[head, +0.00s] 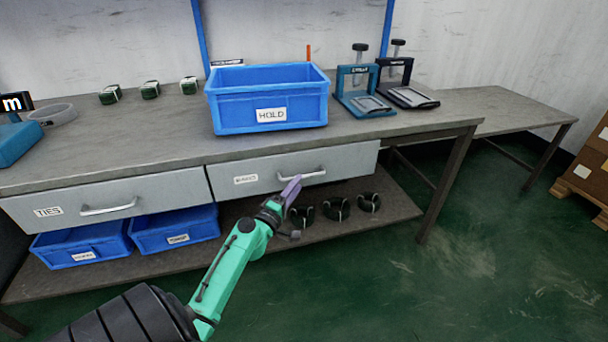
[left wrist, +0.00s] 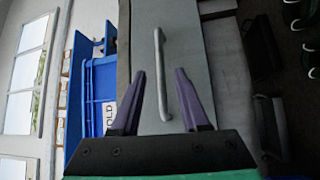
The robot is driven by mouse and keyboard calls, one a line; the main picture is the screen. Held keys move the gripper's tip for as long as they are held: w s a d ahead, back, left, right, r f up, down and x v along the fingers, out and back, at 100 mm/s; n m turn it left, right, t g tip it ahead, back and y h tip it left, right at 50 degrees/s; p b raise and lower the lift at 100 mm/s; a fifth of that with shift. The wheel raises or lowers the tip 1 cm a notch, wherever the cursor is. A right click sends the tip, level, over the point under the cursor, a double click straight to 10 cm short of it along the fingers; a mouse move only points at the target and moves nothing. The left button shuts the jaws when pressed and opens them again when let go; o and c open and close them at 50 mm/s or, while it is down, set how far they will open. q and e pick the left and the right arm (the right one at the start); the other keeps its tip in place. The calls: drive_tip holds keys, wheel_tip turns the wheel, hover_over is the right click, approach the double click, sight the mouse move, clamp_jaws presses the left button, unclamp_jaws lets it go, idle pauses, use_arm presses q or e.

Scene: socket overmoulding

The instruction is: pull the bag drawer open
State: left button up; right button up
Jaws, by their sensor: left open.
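The bag drawer (head: 345,164) is the grey right-hand drawer under the bench; its small label is hard to read. Its front looks flush with its neighbour, so it appears shut. Its pale bar handle (head: 315,175) is partly behind my left gripper (head: 293,188), which is at the handle's left part. In the left wrist view, the handle (left wrist: 160,60) runs lengthwise between the two purple fingers of my left gripper (left wrist: 161,75). The fingers are apart and hold nothing. I cannot tell whether they touch the handle. My right gripper is not in view.
The TIES drawer (head: 140,198) is to the left. A blue HOLD bin (head: 228,115) stands on the bench above. Below, the shelf (head: 395,222) carries dark coils (head: 337,208) and two blue bins (head: 176,232). The green floor in front is clear.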

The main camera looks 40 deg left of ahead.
use_arm(q)
drive_tip(key=x, duration=0.5)
drive_tip(key=shift+f, duration=0.1)
clamp_jaws()
drive_tip(key=shift+d, duration=0.1)
idle(1.1)
